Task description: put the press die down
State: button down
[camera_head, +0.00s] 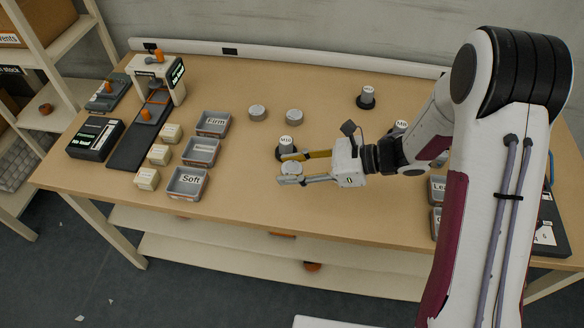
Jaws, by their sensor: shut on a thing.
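My gripper (290,168) is over the middle of the table, its fingers pointing left. It is shut on a small round grey piece with a pale top, the press die (291,168); its lower part is hard to make out, and I cannot tell whether it touches the table. Just behind the fingers stands a dark-based die with a white labelled top (286,144). A similar die (366,97) stands upright farther back to the right. Another labelled top (401,125) shows beside my arm, partly hidden by it.
Two grey discs (257,112) (294,117) lie toward the back. Left are labelled trays, Firm (213,133) and Soft (184,195) among them, several pale blocks (159,154), and a press (150,72). The wooden table (240,215) is clear in front of my gripper.

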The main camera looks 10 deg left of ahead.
dwell(0.3)
jog(key=shift+w+d+f, duration=0.2)
jog(key=shift+w+f, duration=0.05)
jog(key=shift+f, duration=0.05)
jog(key=w+d+m+t, duration=0.2)
jog(key=w+t, duration=0.1)
jog(key=w, duration=0.5)
jog(key=w+d+m+t, duration=0.2)
jog(key=w+m, duration=0.1)
jog(key=w, duration=0.5)
jog(key=m+t+h, duration=0.4)
jog(key=t, duration=0.1)
send_over(339, 126)
jog(key=shift+r, duration=0.45)
jog(key=shift+f, duration=0.1)
jog(key=shift+f, duration=3)
jog(key=shift+f, duration=1.9)
